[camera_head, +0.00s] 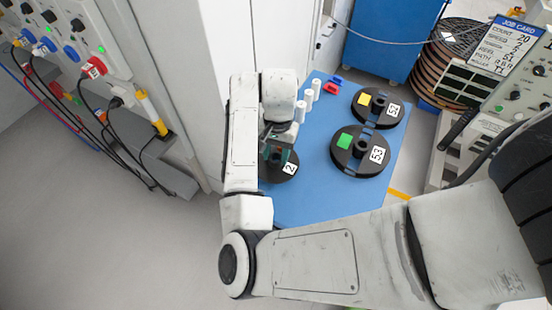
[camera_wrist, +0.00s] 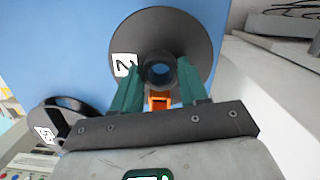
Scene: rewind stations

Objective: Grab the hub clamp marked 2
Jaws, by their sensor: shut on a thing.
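The hub clamp marked 2 is a round black disc (camera_head: 275,172) with a raised hub and a white label reading 2, on the blue table (camera_head: 305,205). In the wrist view the disc (camera_wrist: 195,38) fills the top middle, with its open-centred hub between my green fingers. My gripper (camera_head: 278,152) is above it in the head view, partly hiding it. In the wrist view my gripper (camera_wrist: 160,75) is shut on the hub from both sides. A small orange part (camera_wrist: 160,101) shows just below the hub between the fingers.
Two black reels marked 52 (camera_head: 389,118) and 53 (camera_head: 373,167) lie right of my gripper. White cylinders (camera_head: 304,103) and small red pieces (camera_head: 331,87) stand behind. A cabled panel (camera_head: 85,45) is at left. The table front is clear.

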